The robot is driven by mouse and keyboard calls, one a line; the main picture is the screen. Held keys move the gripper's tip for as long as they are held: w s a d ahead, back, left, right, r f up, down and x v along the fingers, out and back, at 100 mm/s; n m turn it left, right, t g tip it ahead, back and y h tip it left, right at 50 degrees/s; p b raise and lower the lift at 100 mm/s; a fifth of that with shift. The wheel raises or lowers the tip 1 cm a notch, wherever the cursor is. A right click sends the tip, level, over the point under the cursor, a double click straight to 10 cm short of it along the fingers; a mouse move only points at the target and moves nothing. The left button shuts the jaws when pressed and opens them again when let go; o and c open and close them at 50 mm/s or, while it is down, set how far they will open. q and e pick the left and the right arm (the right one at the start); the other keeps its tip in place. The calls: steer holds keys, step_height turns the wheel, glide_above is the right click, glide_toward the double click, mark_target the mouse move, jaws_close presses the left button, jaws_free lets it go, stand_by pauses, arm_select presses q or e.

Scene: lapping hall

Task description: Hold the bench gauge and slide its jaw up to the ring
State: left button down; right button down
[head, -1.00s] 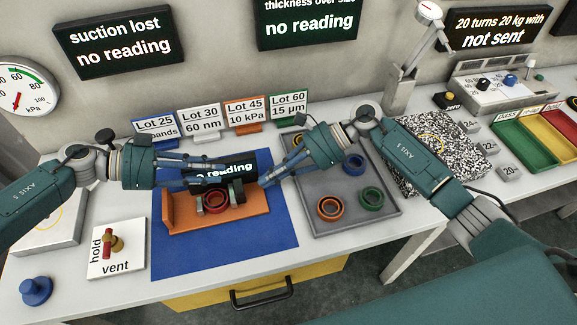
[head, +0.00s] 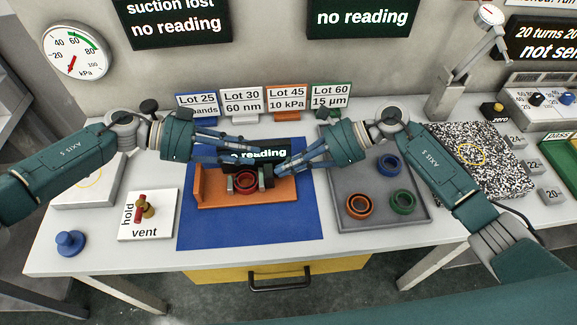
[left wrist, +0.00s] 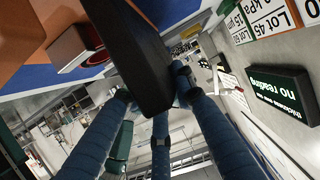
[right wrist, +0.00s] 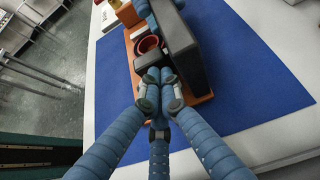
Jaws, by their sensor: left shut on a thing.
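The bench gauge has an orange base (head: 215,199), a black "no reading" display (head: 262,154) and a dark jaw (head: 266,177) at its right. A dark red ring (head: 245,183) stands on the base between the jaw and a grey block (head: 230,185). The ring also shows in the right wrist view (right wrist: 148,45). My left gripper (head: 243,147) is shut on the gauge's black display housing, which fills the middle of the left wrist view (left wrist: 140,55). My right gripper (head: 281,171) has its fingertips together, close beside the jaw's right side; whether they touch it is unclear.
The gauge stands on a blue mat (head: 210,230). A grey tray (head: 345,190) with orange, green and blue rings lies to the right. A hold/vent valve plate (head: 160,222) and a blue knob (head: 70,243) are at left. Lot signs stand behind.

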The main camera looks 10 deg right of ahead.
arm_select(q)
steer(key=shift+d, duration=0.15)
arm_select(e)
steer(key=shift+a, duration=0.15)
steer(key=d, duration=0.4)
steer(key=shift+d, duration=0.3)
steer(key=v, duration=0.9)
steer(key=shift+w+d+r, duration=0.1)
steer(key=shift+d+r, duration=0.15)
steer(key=shift+d, duration=0.05)
arm_select(q)
steer(key=c, duration=1.3)
jaws_free()
steer(key=shift+c, duration=0.2)
